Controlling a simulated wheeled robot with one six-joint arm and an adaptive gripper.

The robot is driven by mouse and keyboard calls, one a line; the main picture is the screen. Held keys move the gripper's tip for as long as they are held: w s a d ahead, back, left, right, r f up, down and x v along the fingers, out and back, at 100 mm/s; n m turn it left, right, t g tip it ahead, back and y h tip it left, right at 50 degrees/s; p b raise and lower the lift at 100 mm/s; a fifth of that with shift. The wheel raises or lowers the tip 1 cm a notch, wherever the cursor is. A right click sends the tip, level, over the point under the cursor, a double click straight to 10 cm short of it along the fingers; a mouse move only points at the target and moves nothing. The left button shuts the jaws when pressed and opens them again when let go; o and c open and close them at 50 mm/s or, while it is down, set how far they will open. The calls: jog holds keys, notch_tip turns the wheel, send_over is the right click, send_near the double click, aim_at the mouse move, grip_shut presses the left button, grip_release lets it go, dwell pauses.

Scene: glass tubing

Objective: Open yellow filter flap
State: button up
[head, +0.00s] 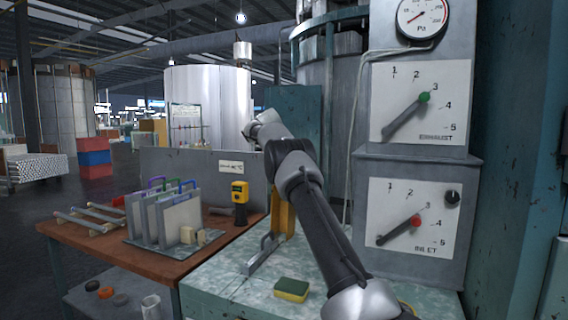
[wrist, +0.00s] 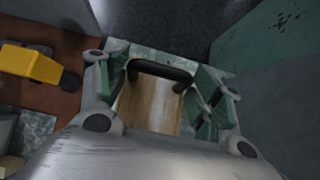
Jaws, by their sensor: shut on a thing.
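The yellow filter flap (head: 284,216) shows in the head view as an upright yellow-orange strip behind my arm, at the back of the pale green bench. In the wrist view the flap (wrist: 150,106) is a worn yellow-brown panel with a black bar handle (wrist: 160,70) at its far end. My gripper (wrist: 160,76) has a finger on each side of the handle and is shut on it. In the head view my own arm hides the fingers and most of the flap, so I cannot tell how far it stands open.
A sponge (head: 291,289) and a grey metal lever (head: 264,254) are on the pale green bench. Left, a wooden table (head: 130,262) holds a rack of coloured-handled plates (head: 165,214) and a yellow handheld device (head: 240,198). A dial cabinet (head: 418,165) stands close on the right.

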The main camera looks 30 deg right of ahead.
jog(key=shift+r, duration=0.6)
jog(key=o, duration=1.2)
jog(key=shift+o, duration=1.1)
jog(key=shift+f, duration=0.25)
jog(key=v, duration=1.2)
